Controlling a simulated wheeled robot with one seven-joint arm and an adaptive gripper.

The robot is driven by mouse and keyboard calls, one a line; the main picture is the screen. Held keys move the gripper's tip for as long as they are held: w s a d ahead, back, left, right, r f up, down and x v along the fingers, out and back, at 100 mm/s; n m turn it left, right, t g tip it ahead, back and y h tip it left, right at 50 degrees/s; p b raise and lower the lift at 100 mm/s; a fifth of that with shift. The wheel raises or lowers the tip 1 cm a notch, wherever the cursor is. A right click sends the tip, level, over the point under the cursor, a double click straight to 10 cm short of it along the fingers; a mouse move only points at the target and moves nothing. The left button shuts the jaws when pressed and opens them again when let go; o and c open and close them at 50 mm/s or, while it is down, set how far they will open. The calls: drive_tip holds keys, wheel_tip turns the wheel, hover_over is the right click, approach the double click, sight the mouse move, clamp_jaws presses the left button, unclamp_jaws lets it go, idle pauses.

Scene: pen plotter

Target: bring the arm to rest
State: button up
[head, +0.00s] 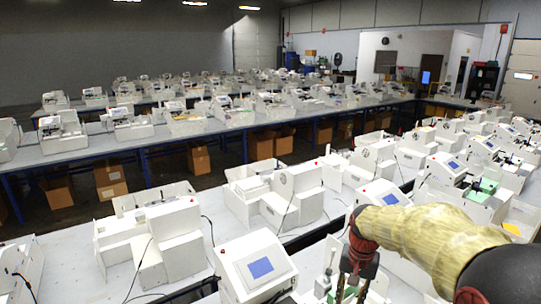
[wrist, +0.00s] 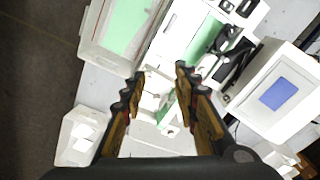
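My arm reaches in from the right side of the head view, with its yellowish sleeve over the white machines. My gripper (head: 350,288) points down at the bottom of the head view, in front of a white machine. In the wrist view my gripper (wrist: 159,82) has its two fingers apart, with nothing between them. Below the fingers lies a white pen plotter (wrist: 175,40) with green surfaces and black parts. The gap between fingers and plotter is hard to judge.
A white control box with a blue screen (head: 260,268) stands left of my gripper, and one shows at right in the wrist view (wrist: 278,93). Rows of white machines fill the long tables (head: 90,152). Cardboard boxes (head: 110,178) sit under the far table. Dark floor (wrist: 35,75) shows at left.

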drive_tip(key=s+a+f+n+t+b, duration=0.1)
drive_tip(key=s+f+b, duration=0.3)
drive_tip(key=s+b, duration=0.3)
drive_tip(key=s+a+f+n+t+b, duration=0.1)
drive_tip(key=s+f+b, duration=0.3)
drive_tip(key=s+b, duration=0.4)
drive_tip(key=s+a+f+n+t+b, duration=0.1)
drive_tip(key=s+f+n+t+b, duration=0.2)
drive_tip(key=s+b, duration=0.4)
drive_tip(key=s+f, duration=0.1)
drive_tip(key=s, duration=0.3)
drive_tip(key=shift+f+b, duration=0.35)
drive_tip(key=shift+f, duration=0.05)
